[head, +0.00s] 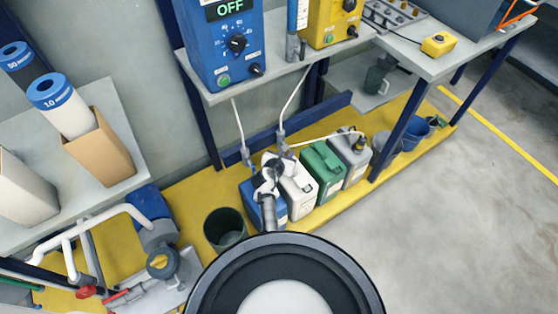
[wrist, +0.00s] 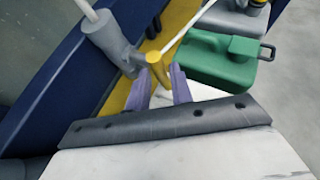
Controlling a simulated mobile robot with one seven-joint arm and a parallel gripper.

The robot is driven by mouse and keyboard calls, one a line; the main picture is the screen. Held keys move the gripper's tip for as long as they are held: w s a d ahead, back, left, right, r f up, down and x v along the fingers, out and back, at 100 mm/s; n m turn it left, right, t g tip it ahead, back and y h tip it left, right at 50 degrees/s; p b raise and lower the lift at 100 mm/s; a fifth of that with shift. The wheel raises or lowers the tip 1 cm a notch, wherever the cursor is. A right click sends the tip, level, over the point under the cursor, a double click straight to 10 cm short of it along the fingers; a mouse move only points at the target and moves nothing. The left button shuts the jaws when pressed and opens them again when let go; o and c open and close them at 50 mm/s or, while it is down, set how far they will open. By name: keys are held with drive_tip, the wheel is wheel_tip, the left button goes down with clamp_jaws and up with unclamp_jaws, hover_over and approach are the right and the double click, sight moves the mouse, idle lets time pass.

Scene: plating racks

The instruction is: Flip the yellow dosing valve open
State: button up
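The yellow valve lever (wrist: 158,70) shows in the wrist view, sticking out from a grey valve body (wrist: 113,45) with a white hose at its upper end. My gripper (wrist: 164,88) has its two purple fingers apart, one on each side of the lever's near end. I cannot tell whether either finger touches it. In the head view my gripper (head: 270,165) is over the blue and white jugs, close to a grey valve (head: 281,138) on a white hose. The yellow lever cannot be made out there; my arm and gripper hide part of that area.
A white jug (head: 299,190), a green jug (head: 322,172) and a grey jug (head: 349,155) stand in a row on the yellow platform (head: 340,205). A dark bucket (head: 224,228) stands left of them. A blue dosing unit (head: 222,40) is on the shelf above. Open floor lies right.

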drive_tip(key=p+v, duration=0.1)
drive_tip(key=v, duration=0.8)
drive_tip(key=shift+s+r, duration=0.2)
drive_tip(key=shift+s, duration=0.1)
drive_tip(key=shift+a, duration=0.1)
